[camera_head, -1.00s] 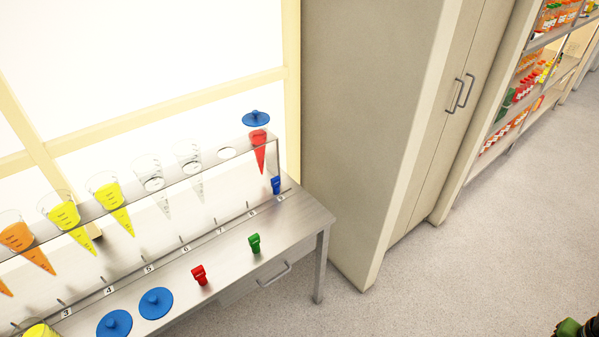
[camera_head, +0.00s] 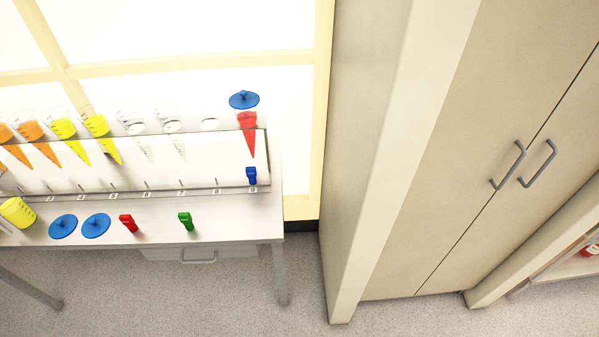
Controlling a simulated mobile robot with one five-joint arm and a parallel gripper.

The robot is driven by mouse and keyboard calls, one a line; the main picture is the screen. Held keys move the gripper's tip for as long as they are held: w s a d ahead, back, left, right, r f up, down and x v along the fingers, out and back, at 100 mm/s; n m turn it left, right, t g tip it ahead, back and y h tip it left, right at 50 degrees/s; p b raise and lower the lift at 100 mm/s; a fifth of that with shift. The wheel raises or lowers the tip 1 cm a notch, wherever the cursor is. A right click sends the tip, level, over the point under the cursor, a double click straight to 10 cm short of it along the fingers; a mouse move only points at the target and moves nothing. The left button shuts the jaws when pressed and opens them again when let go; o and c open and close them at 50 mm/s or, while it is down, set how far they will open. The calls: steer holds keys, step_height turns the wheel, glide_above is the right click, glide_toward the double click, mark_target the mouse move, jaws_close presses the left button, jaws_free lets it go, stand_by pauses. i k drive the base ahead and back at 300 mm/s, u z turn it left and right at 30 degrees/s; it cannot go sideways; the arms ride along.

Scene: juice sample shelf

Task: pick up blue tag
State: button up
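The blue tag (camera_head: 251,175) hangs at the right end of the metal table's back strip, at the spot numbered 9. It is below a red-filled cone (camera_head: 248,133) in the rack, which has a blue lid (camera_head: 244,100) above it. A green tag (camera_head: 185,221) and a red tag (camera_head: 128,223) stand on the table top to the left of the blue tag and nearer the front. My gripper is not in view.
The table (camera_head: 240,220) also holds two blue lids (camera_head: 96,225) and a yellow cup (camera_head: 17,212). More cones sit in the rack (camera_head: 195,130). A tall cabinet (camera_head: 470,150) stands to the right. The floor in front (camera_head: 180,300) is clear.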

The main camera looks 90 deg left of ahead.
mark_target(251, 171)
steer(key=i, duration=0.55)
steer(key=u, duration=1.3)
steer(key=k, duration=0.2)
steer(key=u, duration=3.3)
steer(key=i, duration=2.15)
steer(key=u, duration=0.2)
